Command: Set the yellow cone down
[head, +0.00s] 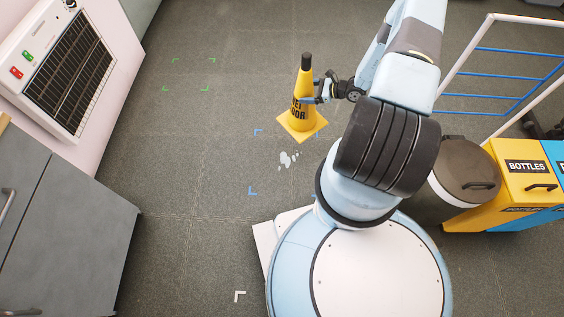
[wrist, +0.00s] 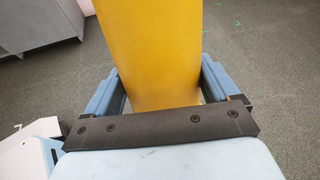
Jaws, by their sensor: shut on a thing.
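The yellow cone (head: 301,108) has a black top, dark lettering and a square yellow base. It is upright in the head view, left of my arm. My gripper (head: 311,94) is shut on the cone's body from the right. In the wrist view the cone (wrist: 155,45) fills the middle between the two blue fingers of my gripper (wrist: 160,88). I cannot tell whether its base touches the floor.
A pale spill (head: 288,159) lies on the grey floor just below the cone in the picture. Green corner marks (head: 189,75) and blue corner marks (head: 255,161) lie on the floor to the left. Bins (head: 525,172) and a blue-railed rack (head: 515,75) stand right. Grey cabinets (head: 75,215) stand left.

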